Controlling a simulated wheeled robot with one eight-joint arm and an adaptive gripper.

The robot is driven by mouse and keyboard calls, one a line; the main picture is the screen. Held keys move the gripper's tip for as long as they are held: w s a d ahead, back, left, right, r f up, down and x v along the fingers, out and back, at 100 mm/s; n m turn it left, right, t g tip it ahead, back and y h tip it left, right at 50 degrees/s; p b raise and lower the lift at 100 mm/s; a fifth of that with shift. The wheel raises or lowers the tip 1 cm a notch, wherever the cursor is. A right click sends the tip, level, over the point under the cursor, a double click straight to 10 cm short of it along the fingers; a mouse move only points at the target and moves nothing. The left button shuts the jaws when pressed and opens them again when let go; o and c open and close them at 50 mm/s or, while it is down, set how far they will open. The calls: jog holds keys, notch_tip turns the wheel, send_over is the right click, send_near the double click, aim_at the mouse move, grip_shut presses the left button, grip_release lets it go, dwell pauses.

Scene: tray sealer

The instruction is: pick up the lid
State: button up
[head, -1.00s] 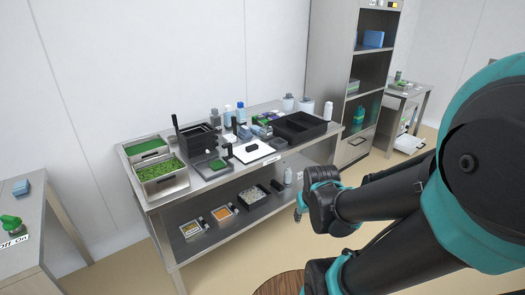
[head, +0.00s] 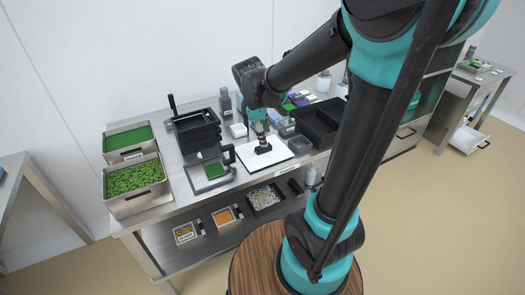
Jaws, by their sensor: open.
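My gripper (head: 262,143) is over the white board (head: 279,158) on the steel table, pointing down. It is small and dark here, and its fingers blend with a small black object (head: 263,149) on the board. I cannot tell whether they touch. I cannot pick out the lid with certainty. Left of the board is a dark frame (head: 207,181) with a green piece (head: 214,170) in it. My arm hides part of the table's back and right.
Two steel pans with green contents (head: 136,182) stand at the table's left end. A black tray stack (head: 197,130) stands behind the frame. A large black crate (head: 318,122) is right of the board. Small trays (head: 224,216) sit on the lower shelf.

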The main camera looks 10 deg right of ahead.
jog(key=w+a+r+n+h, duration=0.2)
jog(key=w+a+r+n, duration=0.2)
jog(key=w+a+n, duration=0.25)
send_near(263, 150)
jog(key=shift+n+g, duration=0.3)
jog(key=shift+n, duration=0.15)
jog(key=x, duration=0.3)
jog(key=w+x, duration=0.1)
jog(key=x, duration=0.2)
jog(key=w+x, duration=0.1)
jog(key=x, duration=0.2)
jog(key=shift+d+r, duration=0.15)
jog(key=shift+r, duration=0.1)
grip_shut()
